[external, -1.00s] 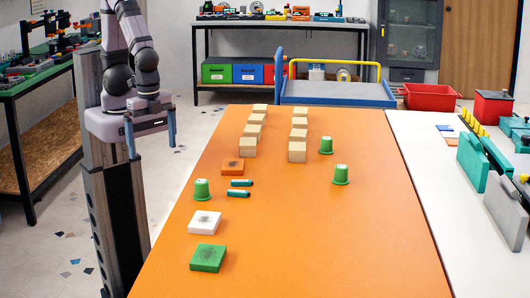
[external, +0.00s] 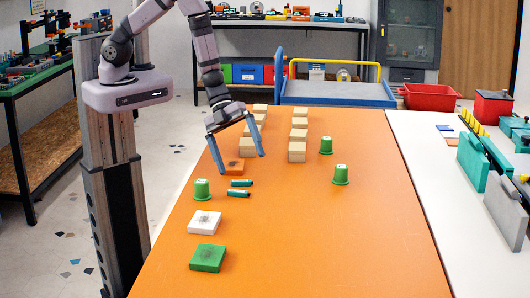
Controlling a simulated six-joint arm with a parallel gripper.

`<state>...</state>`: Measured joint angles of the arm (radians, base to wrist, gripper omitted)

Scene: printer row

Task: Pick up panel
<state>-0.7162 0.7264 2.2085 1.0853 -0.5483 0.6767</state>
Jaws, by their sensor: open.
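Three flat square pieces that could be the panel lie on the orange table (external: 330,240): an orange one (external: 234,170), a white one (external: 205,222) and a green one (external: 208,257). Each has a dark smudge-like mark on top. My gripper (external: 242,164) is open and empty, tilted, with its blue fingers pointing down. In the picture its fingers stand to either side of the orange piece and partly overlap it. I cannot tell how far above the table the fingertips are.
Two rows of wooden blocks (external: 297,151) stand just behind and right of the gripper. Green cups (external: 202,190) and (external: 341,175) and two teal cylinders (external: 239,193) stand or lie nearby. The table's front right is clear.

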